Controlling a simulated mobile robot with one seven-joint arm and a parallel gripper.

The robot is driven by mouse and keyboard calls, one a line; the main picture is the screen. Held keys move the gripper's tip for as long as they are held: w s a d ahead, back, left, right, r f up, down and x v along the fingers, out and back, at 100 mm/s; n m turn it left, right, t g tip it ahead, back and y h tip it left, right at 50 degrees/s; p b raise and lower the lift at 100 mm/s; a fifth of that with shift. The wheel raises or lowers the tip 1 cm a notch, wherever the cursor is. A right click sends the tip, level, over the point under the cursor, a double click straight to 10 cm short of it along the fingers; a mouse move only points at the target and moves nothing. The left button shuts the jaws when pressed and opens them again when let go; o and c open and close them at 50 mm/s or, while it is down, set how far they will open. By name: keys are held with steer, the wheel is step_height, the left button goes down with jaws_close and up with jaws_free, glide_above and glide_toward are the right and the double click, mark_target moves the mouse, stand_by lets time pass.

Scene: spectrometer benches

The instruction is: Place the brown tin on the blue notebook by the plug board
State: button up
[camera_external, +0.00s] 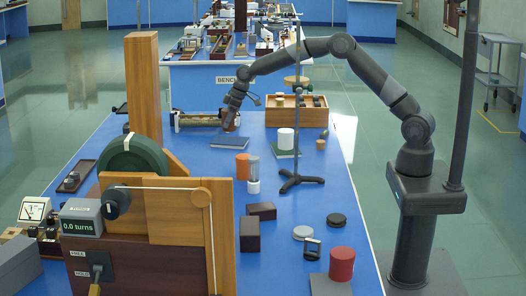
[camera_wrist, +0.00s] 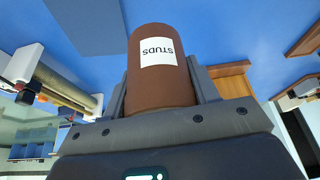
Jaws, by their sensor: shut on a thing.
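My gripper (camera_external: 231,122) is shut on the brown tin (camera_wrist: 158,75), whose white label reads "STUDS" upside down in the wrist view. In the external view the tin (camera_external: 230,124) is small and partly covered by the gripper. The blue notebook (camera_external: 231,142) lies flat on the blue bench, just below the gripper in the picture. Its top looks bare. A darker blue flat shape, likely this notebook (camera_wrist: 84,24), shows at the upper left of the wrist view, apart from the tin. I cannot tell for certain which fitting is the plug board.
A tube apparatus (camera_external: 196,119) stands left of my gripper, and a wooden tray (camera_external: 297,116) stands right. An orange cylinder (camera_external: 242,165), a clear cylinder (camera_external: 254,170) and a rod stand (camera_external: 297,180) are nearer. A white tin (camera_external: 286,138) stands on a green book (camera_external: 285,154).

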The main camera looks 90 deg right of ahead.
steer(key=s+d+r+m+h, duration=0.1)
steer(key=s+d+r+m, duration=0.15)
steer(key=s+d, duration=1.3)
steer(key=w+a+f, duration=0.1)
steer(key=w+f, duration=0.1)
steer(key=w, duration=0.1)
steer(key=w+a+f, duration=0.2)
steer(key=w, duration=0.1)
steer(key=w+a+f, duration=0.2)
steer(key=w, duration=0.2)
steer(key=shift+w+a+f, duration=0.1)
steer(key=shift+a+f, duration=0.05)
steer(key=shift+f, duration=0.15)
glide_above(238, 140)
steer(key=s, duration=0.2)
steer(key=shift+w+f, duration=0.1)
steer(key=shift+f, duration=1.95)
steer(key=shift+f, duration=0.2)
steer(key=o, duration=1)
steer(key=shift+o, duration=0.2)
